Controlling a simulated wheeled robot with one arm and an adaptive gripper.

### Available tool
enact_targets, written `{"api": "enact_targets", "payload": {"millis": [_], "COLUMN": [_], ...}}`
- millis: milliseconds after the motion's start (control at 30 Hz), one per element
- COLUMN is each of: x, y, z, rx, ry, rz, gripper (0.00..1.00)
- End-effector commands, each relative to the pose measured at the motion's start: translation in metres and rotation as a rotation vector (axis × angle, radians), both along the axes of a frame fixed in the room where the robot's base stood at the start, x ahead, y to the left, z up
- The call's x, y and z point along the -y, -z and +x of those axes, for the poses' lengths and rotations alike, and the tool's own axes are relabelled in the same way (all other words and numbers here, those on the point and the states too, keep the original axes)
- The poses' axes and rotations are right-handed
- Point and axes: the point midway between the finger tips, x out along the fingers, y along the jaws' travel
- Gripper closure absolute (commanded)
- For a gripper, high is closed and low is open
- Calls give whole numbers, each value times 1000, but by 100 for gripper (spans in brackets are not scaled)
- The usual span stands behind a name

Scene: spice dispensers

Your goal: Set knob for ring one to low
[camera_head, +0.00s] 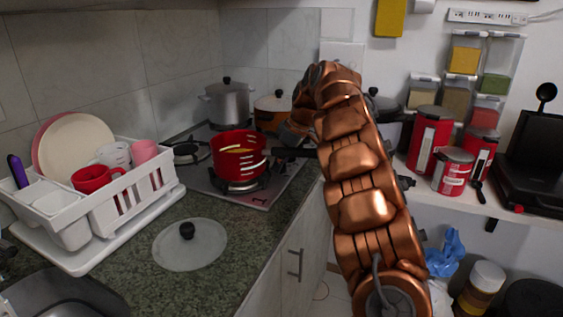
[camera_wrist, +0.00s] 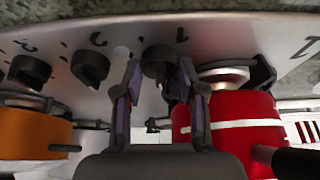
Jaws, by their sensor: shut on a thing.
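The stove's steel panel (camera_wrist: 220,50) carries a row of dark knobs in the wrist view. The knob beside the printed "1" (camera_wrist: 157,66) is between the fingers of my gripper (camera_wrist: 160,78), which is shut on it. A knob beside a "2" (camera_wrist: 90,68) and another beside a "3" (camera_wrist: 30,71) are to its left, apart from my fingers. I cannot tell which setting the held knob points to. In the head view, my arm hides most of the knobs and my fingertips; the stove top (camera_head: 205,177) shows to its left.
A red pot (camera_head: 239,163) stands on the front burner, its handle reaching towards my arm. An orange pot (camera_head: 270,115) and a steel pot (camera_head: 228,104) stand behind. A glass lid (camera_head: 190,250) and a white dish rack (camera_head: 125,205) occupy the counter at left.

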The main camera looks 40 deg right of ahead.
Motion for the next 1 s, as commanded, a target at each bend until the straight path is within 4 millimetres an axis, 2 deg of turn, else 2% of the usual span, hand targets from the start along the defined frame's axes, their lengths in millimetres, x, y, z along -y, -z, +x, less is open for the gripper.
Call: {"api": "enact_targets", "payload": {"millis": [33, 233, 1000], "x": [0, 0, 0], "y": [0, 0, -5], "z": [0, 0, 3], "rx": [0, 0, 14], "ry": [0, 0, 121], "rz": [0, 0, -10], "gripper": [76, 95, 95]}}
